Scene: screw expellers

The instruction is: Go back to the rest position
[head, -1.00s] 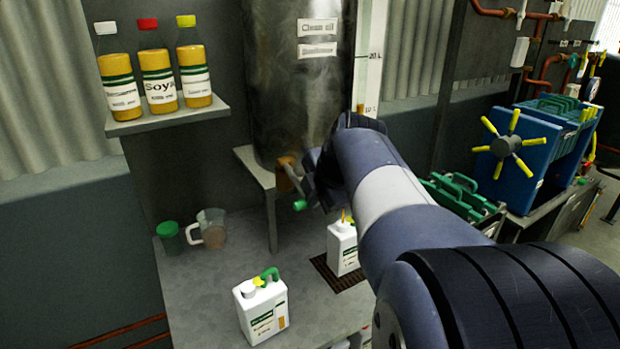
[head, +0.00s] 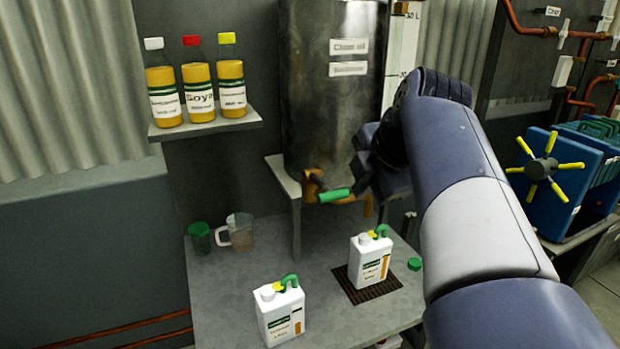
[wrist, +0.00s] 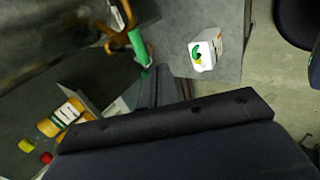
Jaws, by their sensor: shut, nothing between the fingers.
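My gripper (wrist: 158,74) is shut and empty in the wrist view, close to the green valve handle (wrist: 138,45). I cannot tell whether they touch. In the head view my arm rises on the right, its dark end beside the steel tank (head: 325,110); the fingertips are hard to make out there. The green valve handle (head: 333,196) sticks out to the right from the brass tap (head: 312,182) at the tank's bottom. A white jug (head: 370,262) stands on the dark grate (head: 362,293) below the tank.
Another white jug (head: 281,314) stands on the grey table (head: 225,285). A green cup (head: 200,238) and a clear pitcher (head: 240,232) stand at the back left. Several oil bottles are on a shelf (head: 205,130). A green cap (head: 414,264) lies right of the grate.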

